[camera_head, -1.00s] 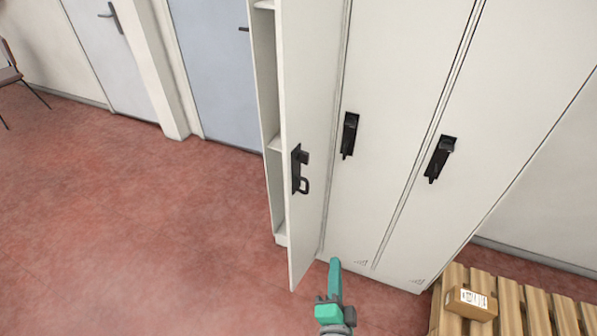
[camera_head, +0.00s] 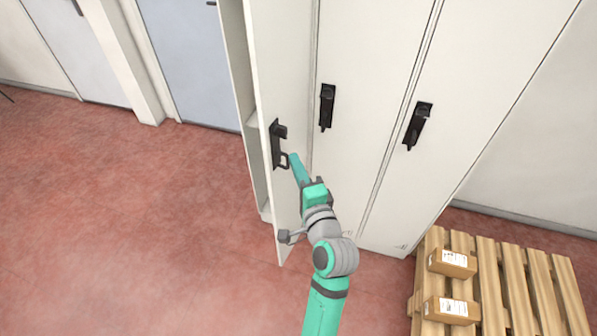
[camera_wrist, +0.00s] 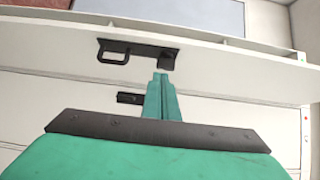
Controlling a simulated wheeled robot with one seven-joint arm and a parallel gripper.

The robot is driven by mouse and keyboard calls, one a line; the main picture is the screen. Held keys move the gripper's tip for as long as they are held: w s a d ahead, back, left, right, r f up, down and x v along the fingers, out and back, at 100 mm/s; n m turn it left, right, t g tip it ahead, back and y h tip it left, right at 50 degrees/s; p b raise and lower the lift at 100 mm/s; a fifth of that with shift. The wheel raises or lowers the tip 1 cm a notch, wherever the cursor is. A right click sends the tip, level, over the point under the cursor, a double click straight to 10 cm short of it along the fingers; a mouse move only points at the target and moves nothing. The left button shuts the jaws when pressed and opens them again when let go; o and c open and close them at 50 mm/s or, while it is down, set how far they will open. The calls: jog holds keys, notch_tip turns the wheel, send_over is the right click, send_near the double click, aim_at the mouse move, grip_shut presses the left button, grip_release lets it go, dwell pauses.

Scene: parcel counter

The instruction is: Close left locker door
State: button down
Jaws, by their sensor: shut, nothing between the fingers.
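The left locker door (camera_head: 287,60) is a tall white panel that stands open, swung out from the locker front. Its black handle (camera_head: 277,145) is on the face toward my gripper. My gripper (camera_head: 293,157) is shut and empty, with its fingertips close to the handle and the door face. Whether they touch the door I cannot tell. In the wrist view the fingers (camera_wrist: 161,78) point at the door, just below the black handle (camera_wrist: 137,53). Part of the open locker's inside (camera_head: 235,60) shows left of the door.
The middle door (camera_head: 365,60) and right door (camera_head: 480,70) are closed. A wooden pallet (camera_head: 515,300) with two cardboard boxes, one box (camera_head: 452,262) behind the other box (camera_head: 450,310), lies at the lower right. The red floor (camera_head: 120,220) at left is clear.

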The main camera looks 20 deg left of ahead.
aim_at(273, 136)
jog(key=x, duration=0.5)
jog(key=shift+a, duration=0.1)
jog(key=shift+w+a, duration=0.2)
jog(key=shift+a, duration=0.75)
jog(key=shift+w+a, duration=0.15)
jog(key=shift+a, duration=0.8)
